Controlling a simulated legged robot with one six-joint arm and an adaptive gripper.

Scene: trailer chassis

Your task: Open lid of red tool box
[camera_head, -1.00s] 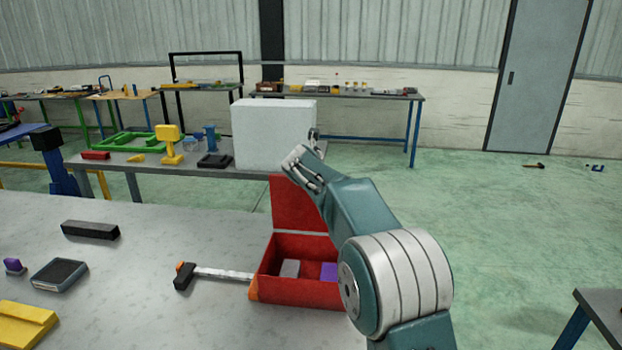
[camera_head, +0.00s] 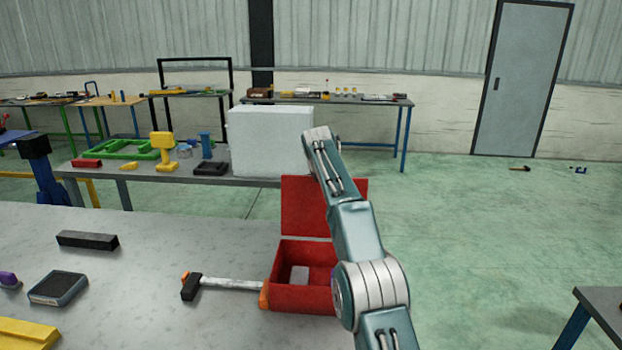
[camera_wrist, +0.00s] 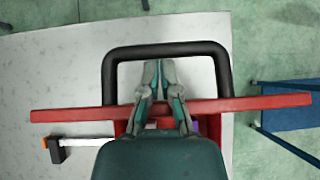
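The red tool box (camera_head: 302,299) stands on the near grey table, with a light grey block (camera_head: 299,275) inside. Its red lid (camera_head: 305,207) is raised, about upright, at the back of the box. In the wrist view the lid (camera_wrist: 70,115) shows edge-on as a long red bar, with a black handle (camera_wrist: 108,75) on its far side. My gripper (camera_wrist: 160,68) is over the lid's edge, its tips within the handle's outline. The fingers are close together with nothing seen between them; contact with the lid is unclear. My arm hides the gripper in the head view.
A hammer (camera_head: 225,284) lies left of the box, its handle end close to it. A black bar (camera_head: 88,240) and a dark flat block (camera_head: 58,288) lie further left. A white box (camera_head: 270,140) stands on the table behind the lid.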

